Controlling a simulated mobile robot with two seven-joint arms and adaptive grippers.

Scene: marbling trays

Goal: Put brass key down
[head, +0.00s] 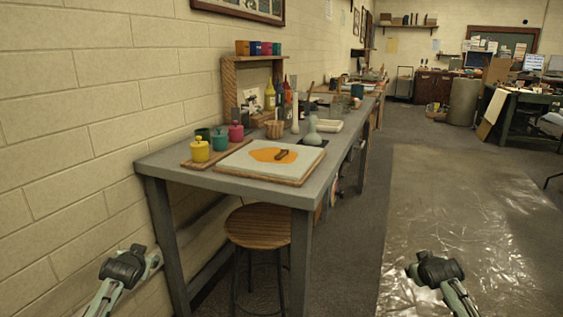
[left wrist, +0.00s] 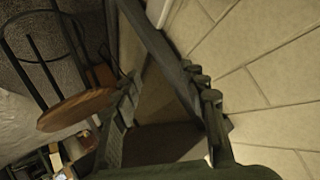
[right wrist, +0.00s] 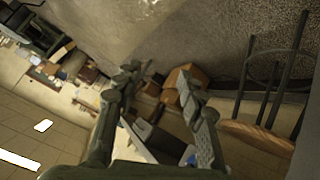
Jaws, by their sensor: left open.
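A small brown object (head: 283,155) lies on an orange patch in the white marbling tray (head: 240,165), near the front of the grey table. It is too small to tell for sure whether it is the brass key. My left gripper (left wrist: 163,78) is open and empty in the left wrist view, with the wall, a table leg and the stool beyond its fingers. My right gripper (right wrist: 160,78) is open and empty in the right wrist view, with the floor and a cardboard box beyond. In the head view both arms are low, apart from the table. No key shows between either pair of fingers.
The grey table (head: 225,184) stands along the block wall. Yellow (head: 200,150), teal (head: 220,139) and magenta (head: 236,133) pots stand left of the tray. Vases and bottles stand behind it. A wooden stool (head: 258,228) is under the table's front. The floor (head: 460,210) to the right is clear.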

